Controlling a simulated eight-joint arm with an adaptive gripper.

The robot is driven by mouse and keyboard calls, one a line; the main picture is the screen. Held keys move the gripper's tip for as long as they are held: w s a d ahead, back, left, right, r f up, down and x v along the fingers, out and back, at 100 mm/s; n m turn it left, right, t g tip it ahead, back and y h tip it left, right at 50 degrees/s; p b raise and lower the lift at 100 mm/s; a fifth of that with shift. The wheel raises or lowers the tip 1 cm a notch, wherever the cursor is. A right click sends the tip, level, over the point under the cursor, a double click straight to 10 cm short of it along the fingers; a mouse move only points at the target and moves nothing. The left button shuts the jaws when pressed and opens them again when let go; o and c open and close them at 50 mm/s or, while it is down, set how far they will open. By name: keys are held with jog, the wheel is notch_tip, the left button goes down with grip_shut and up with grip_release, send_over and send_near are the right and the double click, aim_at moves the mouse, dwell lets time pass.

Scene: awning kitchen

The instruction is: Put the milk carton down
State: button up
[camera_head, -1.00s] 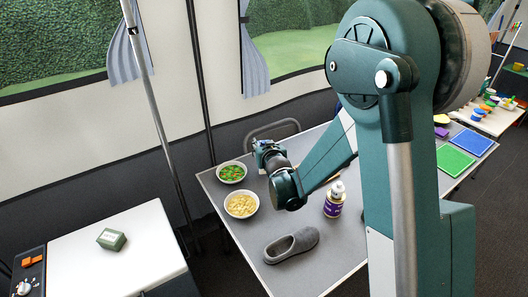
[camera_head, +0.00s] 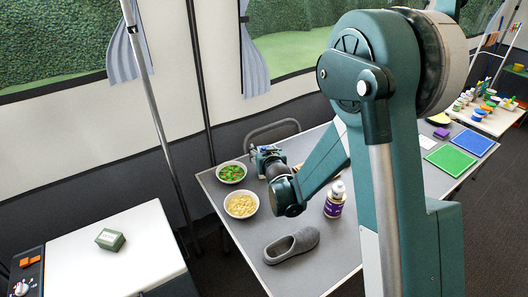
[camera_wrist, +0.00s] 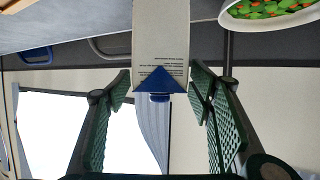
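The milk carton (camera_wrist: 160,40), pale with a blue top and blue cap, shows in the middle of the wrist view, where the picture is upside down. Its lower end is cut off by the frame, so I cannot see whether it touches the table. My gripper (camera_wrist: 160,88) has its green fingers on both sides of the carton, with the tips against its edges; it looks shut on it. In the head view my gripper (camera_head: 266,155) is over the far left part of the grey table (camera_head: 340,245), and my arm largely hides the carton.
A bowl of green and red food (camera_head: 231,173) is just left of my gripper, with a bowl of pale food (camera_head: 241,206) nearer. A grey shoe (camera_head: 291,246) and a purple-labelled bottle (camera_head: 335,199) stand on the table. A chair (camera_head: 272,131) is behind it. Free surface lies around the shoe.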

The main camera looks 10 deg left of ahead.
jog(key=shift+r, duration=0.1)
jog(key=p+v, duration=0.2)
jog(key=v, duration=1)
jog(key=shift+d, duration=0.1)
dwell(0.7)
jog(key=shift+d+r, duration=0.1)
jog(key=shift+r, duration=0.05)
